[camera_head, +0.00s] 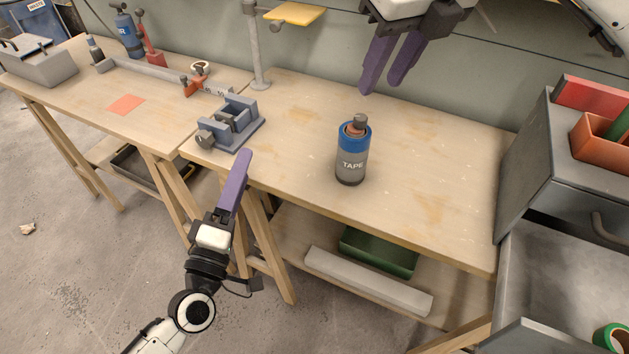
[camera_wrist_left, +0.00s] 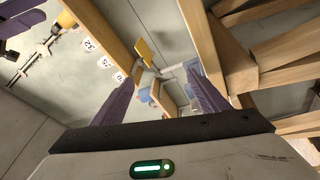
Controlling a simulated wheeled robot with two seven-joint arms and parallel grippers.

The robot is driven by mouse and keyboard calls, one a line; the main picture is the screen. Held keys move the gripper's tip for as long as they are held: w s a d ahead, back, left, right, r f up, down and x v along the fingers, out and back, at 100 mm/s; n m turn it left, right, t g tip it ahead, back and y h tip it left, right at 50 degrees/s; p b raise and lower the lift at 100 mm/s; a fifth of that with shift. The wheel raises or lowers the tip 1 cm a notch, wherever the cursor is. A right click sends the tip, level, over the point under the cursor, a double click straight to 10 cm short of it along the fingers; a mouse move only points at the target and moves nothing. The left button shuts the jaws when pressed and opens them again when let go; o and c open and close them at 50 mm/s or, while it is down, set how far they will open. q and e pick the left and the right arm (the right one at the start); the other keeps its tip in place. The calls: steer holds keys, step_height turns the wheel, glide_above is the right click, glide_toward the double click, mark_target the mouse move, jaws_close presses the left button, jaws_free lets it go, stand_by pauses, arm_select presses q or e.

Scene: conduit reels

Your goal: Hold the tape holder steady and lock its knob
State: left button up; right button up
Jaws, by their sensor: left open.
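A grey and blue canister labelled TAPE (camera_head: 351,167) stands upright on the bench, with an orange-brown neck and grey knob (camera_head: 360,121) on top. A blue-grey clamp-like fixture (camera_head: 240,118) sits further left, with a round grey knob (camera_head: 204,138) on its near-left side. I cannot tell for certain which is the tape holder. My left gripper (camera_head: 243,153) is open and empty in front of the bench, just below the fixture; its fingers also show in the left wrist view (camera_wrist_left: 161,77). My right gripper (camera_head: 381,88) is open and empty above and behind the canister.
A post with a yellow plate (camera_head: 294,16) stands at the back. A long grey bar (camera_head: 150,72) and an orange square (camera_head: 125,104) lie on the left bench. A grey cabinet (camera_head: 548,160) bounds the right. The bench right of the canister is clear.

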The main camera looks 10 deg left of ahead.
arm_select(q)
steer(key=w+a+r+n+y, duration=0.1)
steer(key=w+r+n, duration=0.1)
steer(key=n, duration=0.1)
steer(key=n+g+h, duration=0.6)
steer(key=n+h, duration=0.4)
steer(key=n, duration=0.1)
glide_toward(353, 156)
steer(key=w+f, duration=0.1)
steer(key=w+a+f, duration=0.1)
steer(key=w, duration=0.1)
steer(key=shift+w+a+f, duration=0.2)
steer(key=shift+a+f, duration=0.05)
steer(key=shift+f, duration=0.05)
steer(key=shift+s+d+f+n, duration=0.1)
steer(key=shift+s+d+n, duration=0.05)
steer(key=shift+d+n, duration=0.3)
steer(key=x, duration=1)
steer(key=shift+d, duration=0.3)
